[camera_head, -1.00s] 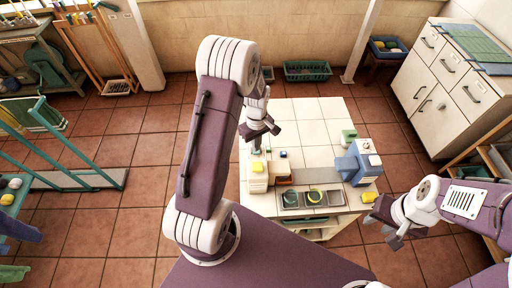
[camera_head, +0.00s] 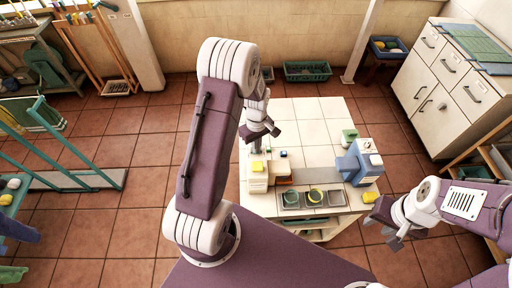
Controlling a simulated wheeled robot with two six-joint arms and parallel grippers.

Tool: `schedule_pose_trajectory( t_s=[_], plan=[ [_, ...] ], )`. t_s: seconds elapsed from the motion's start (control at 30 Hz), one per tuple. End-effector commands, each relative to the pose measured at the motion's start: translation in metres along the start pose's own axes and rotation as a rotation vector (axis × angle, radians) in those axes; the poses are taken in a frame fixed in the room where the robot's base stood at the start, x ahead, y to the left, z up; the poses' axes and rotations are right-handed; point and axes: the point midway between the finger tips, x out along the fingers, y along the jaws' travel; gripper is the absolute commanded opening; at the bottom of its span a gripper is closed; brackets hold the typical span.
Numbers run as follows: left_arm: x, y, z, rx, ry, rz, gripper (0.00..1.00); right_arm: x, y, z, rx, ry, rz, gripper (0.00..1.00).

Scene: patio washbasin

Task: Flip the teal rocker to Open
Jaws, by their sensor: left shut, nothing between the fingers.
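I cannot make out a teal rocker for certain. A cream box (camera_head: 258,181) with a yellow top part stands at the left front of the white-tiled washbasin counter (camera_head: 315,130). A small blue piece (camera_head: 283,154) lies just right of it. My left gripper (camera_head: 257,150) is shut and empty. It points down just behind and above the cream box; I cannot tell if it touches anything. It may hide part of the counter's left side. My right gripper (camera_head: 383,232) is empty, its fingers spread, off the counter's right front corner.
Several small grey basins (camera_head: 313,198) line the counter's front edge. A blue-grey dispenser-like object (camera_head: 359,163) and a green item (camera_head: 349,135) stand at its right. A yellow piece (camera_head: 370,197) is at the right front. The counter's back is clear.

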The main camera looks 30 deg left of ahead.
Motion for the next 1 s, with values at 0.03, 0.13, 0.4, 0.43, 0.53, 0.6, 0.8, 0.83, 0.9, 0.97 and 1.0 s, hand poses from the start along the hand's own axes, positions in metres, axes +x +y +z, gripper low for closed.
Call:
schedule_pose_trajectory(
  t_s=[0.03, 0.13, 0.4, 0.43, 0.53, 0.6, 0.8, 0.83, 0.9, 0.97, 1.0],
  plan=[
    [0.002, 0.0, 0.0, 0.0, 0.0, 0.0, 0.0, 0.001, 0.0, 0.0, 0.0, 0.0, 0.0, 0.36],
    [0.003, 0.0, 0.0, 0.0, 0.0, 0.0, 0.0, 0.002, 0.0, 0.0, 0.0, 0.0, 0.0, 0.36],
    [0.007, 0.0, 0.0, 0.0, 0.0, 0.0, 0.0, 0.005, 0.0, 0.001, 0.0, 0.0, 0.0, 0.36],
    [0.007, 0.0, 0.0, 0.0, 0.0, 0.0, 0.0, 0.005, 0.0, 0.001, 0.0, 0.0, 0.0, 0.36],
    [0.007, 0.0, 0.0, 0.0, 0.0, 0.0, 0.0, 0.005, 0.0, 0.001, 0.0, 0.0, 0.0, 0.36],
    [0.005, 0.0, 0.0, 0.0, 0.0, 0.0, 0.0, 0.003, 0.0, 0.0, 0.0, 0.0, 0.0, 0.36],
    [-0.015, 0.0, 0.0, 0.0, 0.0, 0.001, 0.0, -0.015, 0.0, -0.002, 0.0, 0.0, 0.0, 0.36],
    [-0.018, 0.0, 0.0, 0.0, 0.0, 0.0, 0.0, -0.017, 0.0, -0.002, 0.0, 0.0, 0.0, 0.36],
    [-0.025, 0.0, 0.0, 0.0, 0.0, 0.0, 0.0, -0.023, 0.0, -0.002, 0.0, 0.0, 0.0, 0.36],
    [-0.03, 0.0, 0.0, 0.0, 0.0, 0.0, 0.0, -0.028, -0.001, -0.003, 0.0, 0.0, 0.0, 0.36],
    [-0.034, 0.0, 0.0, 0.0, 0.0, 0.0, 0.0, -0.032, -0.001, -0.003, 0.0, 0.0, 0.0, 0.36]
  ],
)
